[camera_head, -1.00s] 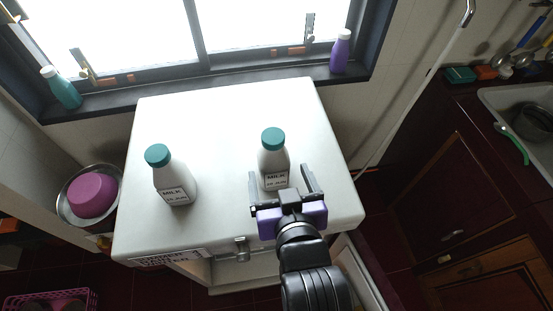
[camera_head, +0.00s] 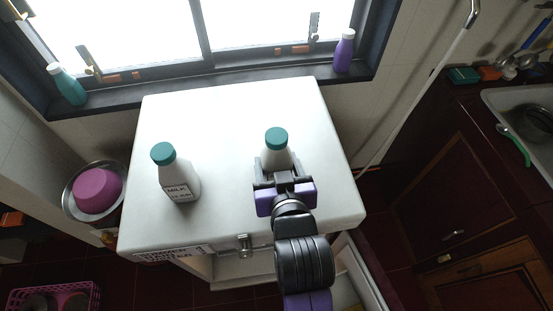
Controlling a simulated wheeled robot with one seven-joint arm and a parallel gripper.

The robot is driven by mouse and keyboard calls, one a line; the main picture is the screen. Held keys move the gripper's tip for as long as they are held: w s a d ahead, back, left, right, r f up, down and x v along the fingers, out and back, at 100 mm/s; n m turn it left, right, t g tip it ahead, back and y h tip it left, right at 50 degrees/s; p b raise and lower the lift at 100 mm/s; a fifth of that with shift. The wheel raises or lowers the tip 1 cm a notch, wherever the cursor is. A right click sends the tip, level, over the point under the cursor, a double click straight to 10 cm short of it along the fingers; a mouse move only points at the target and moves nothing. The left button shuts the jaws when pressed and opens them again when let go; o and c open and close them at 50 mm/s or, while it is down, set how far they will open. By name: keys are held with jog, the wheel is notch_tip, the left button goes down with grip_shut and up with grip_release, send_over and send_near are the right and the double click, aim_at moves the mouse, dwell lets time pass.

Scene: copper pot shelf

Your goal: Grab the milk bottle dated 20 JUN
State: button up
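Two white milk bottles with teal caps stand upright on the white box top (camera_head: 225,120). The left milk bottle (camera_head: 177,178) has a label reading MILK, with a date line too small to read surely. The right milk bottle (camera_head: 274,155) is between the fingers of my gripper (camera_head: 278,167). The fingers lie close along both its sides and look shut on it. My gripper hides its label and lower body. The bottle appears to rest on the box top.
A teal bottle (camera_head: 67,86) and a purple bottle (camera_head: 344,52) stand on the window sill. A pink bowl (camera_head: 97,190) sits in a metal pan at left. A counter with a sink (camera_head: 520,105) is at right. The box top between the milk bottles is clear.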

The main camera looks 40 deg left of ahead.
grip_shut()
jog(key=shift+r, duration=0.1)
jog(key=shift+r, duration=0.15)
